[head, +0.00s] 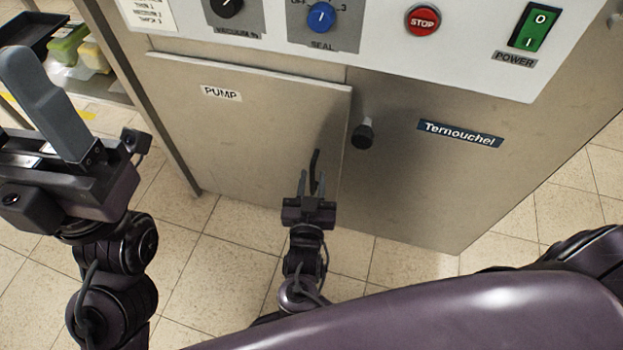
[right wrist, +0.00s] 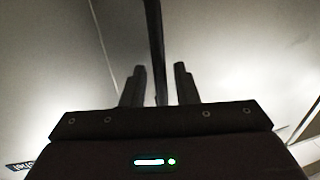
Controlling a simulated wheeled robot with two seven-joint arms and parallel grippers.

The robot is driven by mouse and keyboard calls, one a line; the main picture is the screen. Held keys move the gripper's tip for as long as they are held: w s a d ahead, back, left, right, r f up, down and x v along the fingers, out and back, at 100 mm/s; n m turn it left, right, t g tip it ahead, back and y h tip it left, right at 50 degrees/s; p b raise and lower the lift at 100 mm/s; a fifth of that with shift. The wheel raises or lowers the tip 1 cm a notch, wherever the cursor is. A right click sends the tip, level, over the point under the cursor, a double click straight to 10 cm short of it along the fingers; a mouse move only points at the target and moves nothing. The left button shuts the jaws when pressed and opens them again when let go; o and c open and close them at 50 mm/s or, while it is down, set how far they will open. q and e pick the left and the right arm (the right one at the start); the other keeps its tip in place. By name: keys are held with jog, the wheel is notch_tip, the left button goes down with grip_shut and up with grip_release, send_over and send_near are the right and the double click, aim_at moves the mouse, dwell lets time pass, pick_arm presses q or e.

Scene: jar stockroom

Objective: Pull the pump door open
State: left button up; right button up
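The pump door (head: 235,130) is a flat steel panel low on the machine's left side, labelled PUMP. It looks closed or nearly closed; I cannot tell whether it is slightly ajar. Its dark bar handle (head: 315,165) is near the door's lower right. My right gripper (head: 311,182) is at the handle with its fingers apart. In the right wrist view the handle (right wrist: 156,45) runs between the open fingers (right wrist: 160,85), nearer the left one, with a gap on the right. My left gripper (head: 45,100) is raised at the left, away from the door; its finger gap is hidden.
A black knob (head: 362,135) sticks out just right of the door. The control panel above carries a blue seal dial (head: 321,17), a red stop button (head: 422,20) and a green power switch (head: 534,27). A shelf with containers (head: 70,45) stands at the upper left. Tiled floor lies in front.

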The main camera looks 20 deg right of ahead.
jog(key=shift+w+d, duration=0.2)
jog(key=shift+w, duration=0.3)
jog(key=shift+c, duration=0.2)
grip_shut()
jog(key=shift+s, duration=0.1)
